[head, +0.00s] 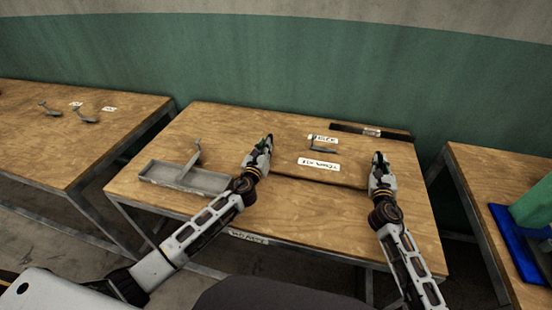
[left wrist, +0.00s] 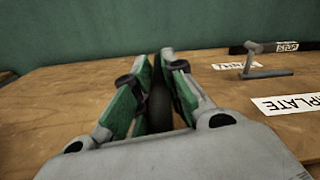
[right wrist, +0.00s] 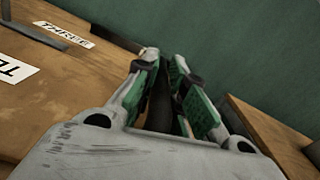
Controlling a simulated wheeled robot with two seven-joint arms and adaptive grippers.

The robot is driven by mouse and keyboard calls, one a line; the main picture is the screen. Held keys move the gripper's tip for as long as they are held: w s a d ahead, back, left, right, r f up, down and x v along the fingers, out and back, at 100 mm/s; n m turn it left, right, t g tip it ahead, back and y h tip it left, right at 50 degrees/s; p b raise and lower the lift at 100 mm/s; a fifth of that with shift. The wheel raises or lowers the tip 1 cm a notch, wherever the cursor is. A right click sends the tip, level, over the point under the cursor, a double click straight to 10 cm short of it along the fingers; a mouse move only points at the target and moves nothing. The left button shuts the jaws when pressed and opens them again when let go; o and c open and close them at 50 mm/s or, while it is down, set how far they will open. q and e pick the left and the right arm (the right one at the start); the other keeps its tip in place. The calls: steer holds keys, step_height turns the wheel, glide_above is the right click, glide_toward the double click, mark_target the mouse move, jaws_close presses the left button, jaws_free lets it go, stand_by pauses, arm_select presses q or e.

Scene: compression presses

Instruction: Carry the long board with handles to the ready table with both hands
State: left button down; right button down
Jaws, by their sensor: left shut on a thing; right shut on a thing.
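My left gripper (head: 268,142) is shut on a dark rounded handle (left wrist: 158,105), seen between its fingers in the left wrist view. My right gripper (head: 377,158) is shut on a similar dark handle (right wrist: 158,100) near the right side of the middle table. Between the two grippers a wood-coloured long board (head: 320,180) seems to span, with a dark line along its near edge. It blends with the wooden table (head: 215,125), so I cannot tell whether it touches the top. Which table is the ready table cannot be read.
A grey tray (head: 215,183) with a T-shaped piece (head: 193,158) sits at the table's left. A grey bracket (head: 322,149), white labels (head: 318,164) and a dark bar (head: 345,128) lie at the back. Further tables stand left (head: 60,140) and right (head: 505,175), with gaps between.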

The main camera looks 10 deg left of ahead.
arm_select(q)
steer(key=shift+f+b, duration=0.6)
arm_select(e)
steer(key=shift+f, duration=0.65)
arm_select(q)
steer(key=c, duration=1.5)
jaws_free()
arm_select(e)
steer(key=c, duration=1.5)
jaws_free()
arm_select(q)
steer(key=shift+s, duration=0.15)
steer(key=shift+s+a, duration=0.1)
steer(key=shift+s, duration=3.75)
arm_select(e)
steer(key=shift+s, duration=0.2)
steer(key=shift+s+a, duration=0.2)
steer(key=shift+s, duration=5.65)
steer(key=shift+r, duration=0.1)
